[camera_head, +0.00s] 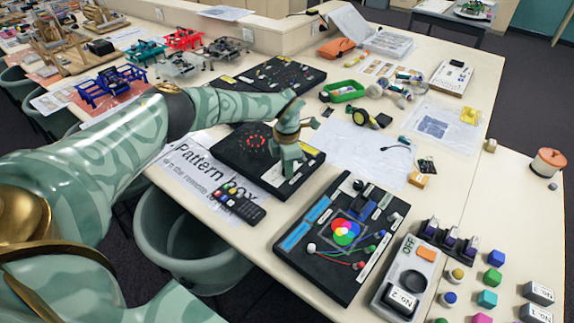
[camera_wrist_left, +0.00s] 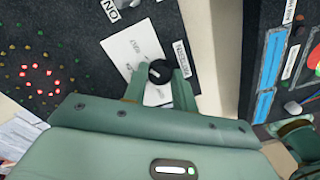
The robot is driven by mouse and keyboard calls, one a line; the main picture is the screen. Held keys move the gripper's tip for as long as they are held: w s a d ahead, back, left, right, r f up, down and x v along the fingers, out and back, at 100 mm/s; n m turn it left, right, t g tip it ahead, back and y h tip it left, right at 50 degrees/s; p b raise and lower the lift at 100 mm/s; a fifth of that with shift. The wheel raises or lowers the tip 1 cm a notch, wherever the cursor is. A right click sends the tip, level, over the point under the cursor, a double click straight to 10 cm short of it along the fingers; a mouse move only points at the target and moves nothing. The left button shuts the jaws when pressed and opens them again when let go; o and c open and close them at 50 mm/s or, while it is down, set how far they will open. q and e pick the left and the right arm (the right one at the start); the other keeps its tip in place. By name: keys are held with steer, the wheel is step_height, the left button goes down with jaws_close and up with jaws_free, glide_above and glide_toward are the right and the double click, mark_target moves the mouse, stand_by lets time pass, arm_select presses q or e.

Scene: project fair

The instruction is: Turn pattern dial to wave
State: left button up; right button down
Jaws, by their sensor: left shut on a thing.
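The pattern box is a black board (camera_head: 228,158) with a red ring of lit LEDs (camera_head: 257,145); the ring also shows in the wrist view (camera_wrist_left: 40,77). The black pattern dial (camera_wrist_left: 158,71) stands on a white plate (camera_wrist_left: 152,95) with small print too blurred to read. My left gripper (camera_head: 288,160) is over the right part of the board. In the left wrist view its fingers (camera_wrist_left: 160,86) are on both sides of the dial, shut on it. In the head view the gripper hides the dial.
A remote (camera_head: 240,203) lies at the board's front edge on a printed "Pattern Box" sheet (camera_head: 192,168). A black colour-mixing board (camera_head: 330,270) stands to the right. Another black board (camera_head: 285,75) is behind. A grey-green bin (camera_head: 185,265) stands below the table edge.

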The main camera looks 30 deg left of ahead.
arm_select(q)
steer(key=shift+m, duration=0.6)
steer(key=o, duration=1)
step_height(320, 180, up, 16)
steer(key=p, duration=0.2)
steer(key=shift+r, duration=0.2)
